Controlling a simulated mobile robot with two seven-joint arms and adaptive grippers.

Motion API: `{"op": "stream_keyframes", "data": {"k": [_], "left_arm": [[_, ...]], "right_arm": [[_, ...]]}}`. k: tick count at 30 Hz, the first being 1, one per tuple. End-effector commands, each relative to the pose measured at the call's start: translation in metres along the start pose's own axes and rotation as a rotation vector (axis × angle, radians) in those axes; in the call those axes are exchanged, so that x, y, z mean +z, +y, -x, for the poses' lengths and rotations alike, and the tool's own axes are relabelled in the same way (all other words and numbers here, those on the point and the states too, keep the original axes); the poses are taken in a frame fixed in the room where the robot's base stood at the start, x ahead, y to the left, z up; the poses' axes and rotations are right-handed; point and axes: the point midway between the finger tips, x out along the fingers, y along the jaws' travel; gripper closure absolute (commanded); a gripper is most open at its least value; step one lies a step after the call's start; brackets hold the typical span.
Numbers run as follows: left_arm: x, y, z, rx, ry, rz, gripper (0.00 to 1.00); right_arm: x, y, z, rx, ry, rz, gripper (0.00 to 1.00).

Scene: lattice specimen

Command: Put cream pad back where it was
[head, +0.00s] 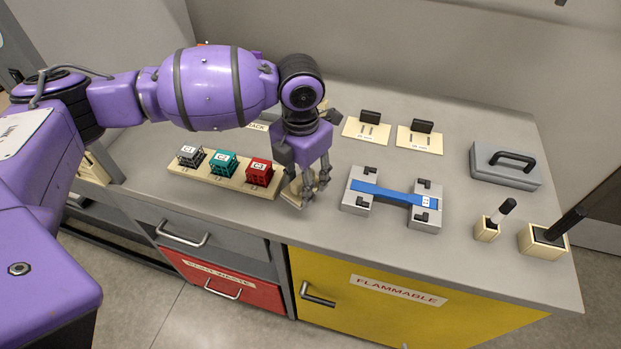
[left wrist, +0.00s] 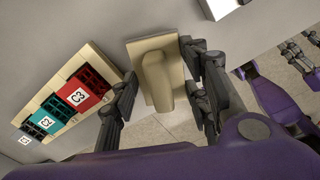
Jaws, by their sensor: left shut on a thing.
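The cream pad (left wrist: 148,62), a flat block with a raised rounded grip, is between the fingers of my left gripper (left wrist: 160,82). In the head view, my left gripper (head: 308,192) points down near the bench's front edge, shut on the pad. Only part of the pad (head: 291,194) shows there, behind the fingers. I cannot tell whether it touches the bench top. My right gripper (left wrist: 301,50) shows at the right of the left wrist view, empty, with its fingers apart.
A grey fixture with a blue bar (head: 393,194) lies to the right. Two cream cards (head: 366,130) with black blocks, a grey handled block (head: 505,168) and two handled holders (head: 487,229) are farther off.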

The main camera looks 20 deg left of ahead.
Motion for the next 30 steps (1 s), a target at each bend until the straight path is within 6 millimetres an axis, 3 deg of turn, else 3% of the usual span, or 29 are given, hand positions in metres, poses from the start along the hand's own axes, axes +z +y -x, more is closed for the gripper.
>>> {"op": "stream_keyframes", "data": {"k": [8, 15, 27, 28, 30], "left_arm": [[0.010, 0.009, -0.017, -0.001, 0.001, 0.002, 0.83], [0.012, 0.011, -0.049, 0.000, 0.000, 0.000, 0.83], [0.011, 0.011, -0.054, 0.000, -0.001, 0.000, 0.83], [0.012, 0.011, -0.054, 0.001, -0.001, 0.000, 0.54], [0.012, 0.011, -0.054, 0.001, -0.001, 0.000, 0.45]], "right_arm": [[0.002, -0.002, 0.001, 0.002, -0.002, -0.010, 0.60], [0.006, -0.002, 0.003, 0.004, -0.008, -0.014, 0.60], [0.007, -0.001, 0.002, 0.004, -0.011, -0.011, 0.60], [0.006, -0.001, 0.002, 0.004, -0.009, -0.010, 0.60], [0.004, 0.000, 0.001, 0.003, -0.005, -0.007, 0.60]]}}
